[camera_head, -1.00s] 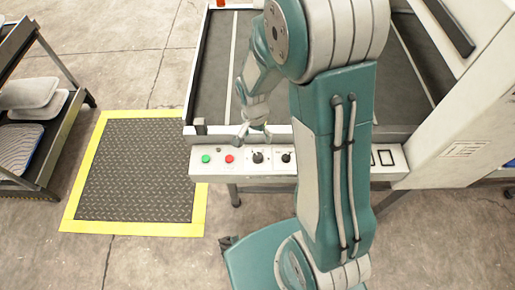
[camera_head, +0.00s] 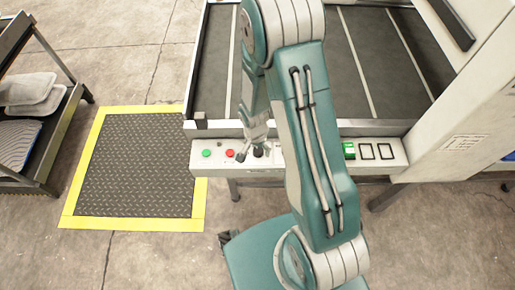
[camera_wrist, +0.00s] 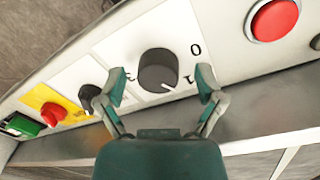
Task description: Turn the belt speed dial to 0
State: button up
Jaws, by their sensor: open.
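A round black dial (camera_wrist: 158,70) sits on the white control panel in the wrist view, with the marks 0 and 1 on its right side and another mark at its left. Its white pointer line points to the lower right, near the 1. No name label is readable there. My gripper (camera_wrist: 162,80) is open, with one finger on each side of this dial. The fingers appear apart from the dial; how close they are in depth is unclear. In the head view my gripper (camera_head: 251,154) is over the panel, partly hiding the dial.
A red button (camera_wrist: 275,18) is right of the dial in the wrist view. A second black knob (camera_wrist: 92,98), a red button on a yellow plate (camera_wrist: 53,112) and a green switch (camera_wrist: 20,125) are to its left. The conveyor (camera_head: 300,122) lies behind the panel.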

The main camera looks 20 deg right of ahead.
jog(key=shift+a, duration=0.1)
jog(key=c, duration=1.2)
jog(key=shift+o, duration=0.2)
jog(key=shift+n, duration=0.3)
jog(key=n, duration=1.1)
jog(key=shift+t, duration=0.3)
jog(key=shift+n, duration=0.3)
